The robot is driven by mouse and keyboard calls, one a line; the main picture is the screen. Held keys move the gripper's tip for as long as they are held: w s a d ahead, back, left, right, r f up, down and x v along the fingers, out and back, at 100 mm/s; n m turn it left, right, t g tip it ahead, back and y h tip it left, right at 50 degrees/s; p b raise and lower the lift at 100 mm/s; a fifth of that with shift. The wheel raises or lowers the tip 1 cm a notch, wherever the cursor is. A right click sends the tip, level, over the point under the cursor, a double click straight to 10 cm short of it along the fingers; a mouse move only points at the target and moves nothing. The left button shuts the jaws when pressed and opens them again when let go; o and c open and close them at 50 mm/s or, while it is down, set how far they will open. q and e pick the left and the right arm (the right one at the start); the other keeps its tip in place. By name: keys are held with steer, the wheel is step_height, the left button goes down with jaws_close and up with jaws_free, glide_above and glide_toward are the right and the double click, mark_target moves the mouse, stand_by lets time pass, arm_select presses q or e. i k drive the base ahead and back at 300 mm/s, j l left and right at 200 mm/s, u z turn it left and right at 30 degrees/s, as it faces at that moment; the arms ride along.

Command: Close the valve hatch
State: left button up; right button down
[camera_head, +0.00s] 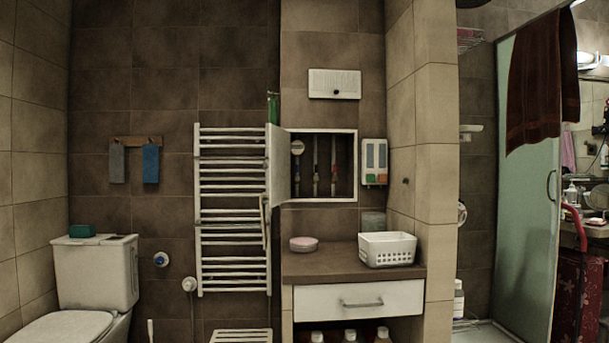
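The valve hatch is a white-framed wall recess (322,199) above the counter, right of the towel radiator. Its light-coloured door (278,166) stands open, swung outward on the left side and seen almost edge-on. Inside the dark recess are several upright pipes with valves (316,166) and a round white gauge-like part (298,147). Neither of my grippers is in view, and nothing touches the door.
A brown counter (340,264) below the hatch holds a white basket (387,249) and a pink round item (304,243). A white towel radiator (232,210) stands close left of the door. A toilet (95,285) is at left.

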mark_target(279, 165)
steer(key=i+j+z, duration=0.15)
steer(key=j+z, duration=0.3)
steer(key=j, duration=0.15)
steer(key=j+z, duration=0.4)
steer(key=j, duration=0.2)
steer(key=i+j, duration=0.1)
steer(key=j, duration=0.7)
steer(key=j+z, duration=0.1)
steer(key=j, duration=0.75)
steer(key=i, duration=0.1)
